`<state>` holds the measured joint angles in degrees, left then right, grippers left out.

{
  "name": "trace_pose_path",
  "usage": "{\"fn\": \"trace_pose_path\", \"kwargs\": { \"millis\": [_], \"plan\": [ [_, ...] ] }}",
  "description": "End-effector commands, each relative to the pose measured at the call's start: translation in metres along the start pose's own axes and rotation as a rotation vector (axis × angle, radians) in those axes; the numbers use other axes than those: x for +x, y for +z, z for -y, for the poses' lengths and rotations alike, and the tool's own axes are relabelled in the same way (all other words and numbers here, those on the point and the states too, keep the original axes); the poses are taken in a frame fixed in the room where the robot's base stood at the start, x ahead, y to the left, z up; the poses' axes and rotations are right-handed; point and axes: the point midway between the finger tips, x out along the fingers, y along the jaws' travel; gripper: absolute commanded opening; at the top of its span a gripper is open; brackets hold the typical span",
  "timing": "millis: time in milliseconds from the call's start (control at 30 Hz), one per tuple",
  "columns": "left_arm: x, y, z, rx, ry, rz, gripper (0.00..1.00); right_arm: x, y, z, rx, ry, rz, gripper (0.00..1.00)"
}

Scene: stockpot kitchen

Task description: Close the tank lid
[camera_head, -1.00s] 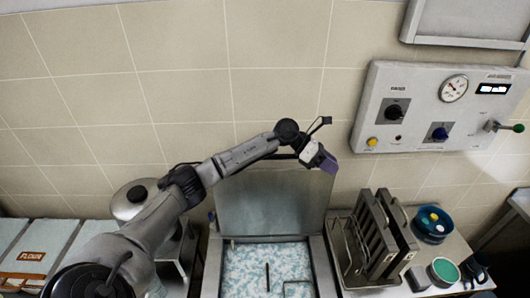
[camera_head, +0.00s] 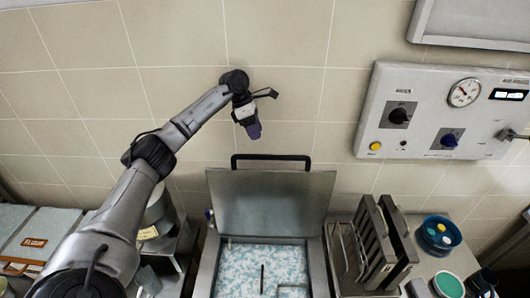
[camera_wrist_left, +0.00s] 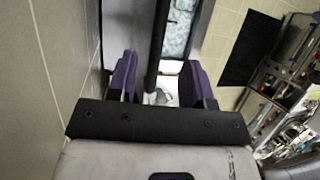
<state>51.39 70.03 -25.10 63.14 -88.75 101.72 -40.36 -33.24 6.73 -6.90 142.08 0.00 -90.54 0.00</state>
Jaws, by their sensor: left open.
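The tank lid (camera_head: 270,205), a grey metal plate, stands raised at the back of the tank (camera_head: 318,268). A black bar handle (camera_head: 271,157) runs along its top edge. The tank holds a blue-and-white patterned content. My left gripper (camera_head: 253,130) is above the handle, open, with its purple fingers pointing down and apart from the lid. In the left wrist view the two purple fingers (camera_wrist_left: 159,82) are spread, and a dark strip shows between them; I cannot tell whether it is the handle or the lid's edge. My right gripper is not in view.
The tiled wall (camera_head: 290,50) is close behind the lid and gripper. Right of the tank stand dark baskets (camera_head: 372,245) and blue containers (camera_head: 438,235). A control panel (camera_head: 440,110) hangs at the right. Bins (camera_head: 38,240) and a pot (camera_head: 160,207) stand at the left.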

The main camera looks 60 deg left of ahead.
Motion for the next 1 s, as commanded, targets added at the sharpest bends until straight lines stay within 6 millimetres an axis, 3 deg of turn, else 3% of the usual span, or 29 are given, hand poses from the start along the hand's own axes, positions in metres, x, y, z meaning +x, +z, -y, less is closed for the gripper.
{"fn": "trace_pose_path", "kwargs": {
  "millis": [300,500,1000],
  "plan": [
    [0.056,0.001,0.001,0.0,-0.003,-0.002,0.46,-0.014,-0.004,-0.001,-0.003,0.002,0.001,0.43],
    [0.077,0.001,0.001,0.0,-0.001,0.0,0.46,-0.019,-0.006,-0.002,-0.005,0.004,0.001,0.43],
    [0.089,0.0,0.0,0.0,0.0,0.001,0.46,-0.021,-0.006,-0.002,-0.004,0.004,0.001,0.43]
  ]
}}
